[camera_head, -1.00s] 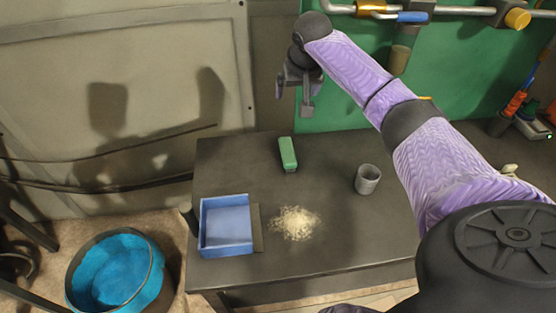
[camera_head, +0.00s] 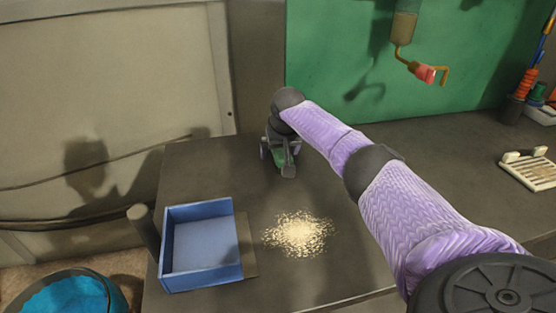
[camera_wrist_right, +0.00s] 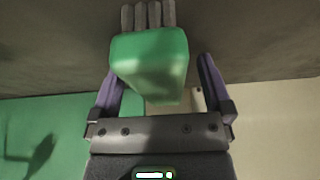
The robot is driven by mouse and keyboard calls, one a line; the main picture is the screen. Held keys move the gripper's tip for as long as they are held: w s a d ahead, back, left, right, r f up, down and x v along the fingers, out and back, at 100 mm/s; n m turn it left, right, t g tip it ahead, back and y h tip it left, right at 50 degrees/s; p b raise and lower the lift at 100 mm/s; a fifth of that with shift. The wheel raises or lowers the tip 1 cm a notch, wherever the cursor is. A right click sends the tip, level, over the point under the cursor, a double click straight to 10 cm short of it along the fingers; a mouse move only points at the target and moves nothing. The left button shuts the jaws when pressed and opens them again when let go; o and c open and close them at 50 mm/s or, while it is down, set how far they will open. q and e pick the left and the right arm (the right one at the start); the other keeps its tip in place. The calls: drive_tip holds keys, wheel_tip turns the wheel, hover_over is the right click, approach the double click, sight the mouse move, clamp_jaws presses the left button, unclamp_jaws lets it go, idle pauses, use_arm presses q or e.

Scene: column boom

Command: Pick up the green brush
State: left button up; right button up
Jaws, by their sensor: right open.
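The green brush (camera_head: 280,156) is at the back of the dark table, mostly hidden by my right gripper in the head view. In the right wrist view the brush's green block (camera_wrist_right: 150,62) shows large, with grey bristles at its top edge. My right gripper (camera_head: 279,166) is over the brush with its fingers open. In the wrist view the two fingers (camera_wrist_right: 160,85) stand on either side of the block, with a clear gap at the right finger; contact at the left one is hard to tell. My left gripper is not in view.
A blue dustpan-like tray (camera_head: 237,245) sits at the table's front left, beside a pile of pale crumbs (camera_head: 298,234). A blue bucket (camera_head: 65,295) stands at lower left. A white rack (camera_head: 530,170) lies at right. The table between brush and crumbs is clear.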

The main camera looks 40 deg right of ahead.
clamp_jaws()
idle(0.4)
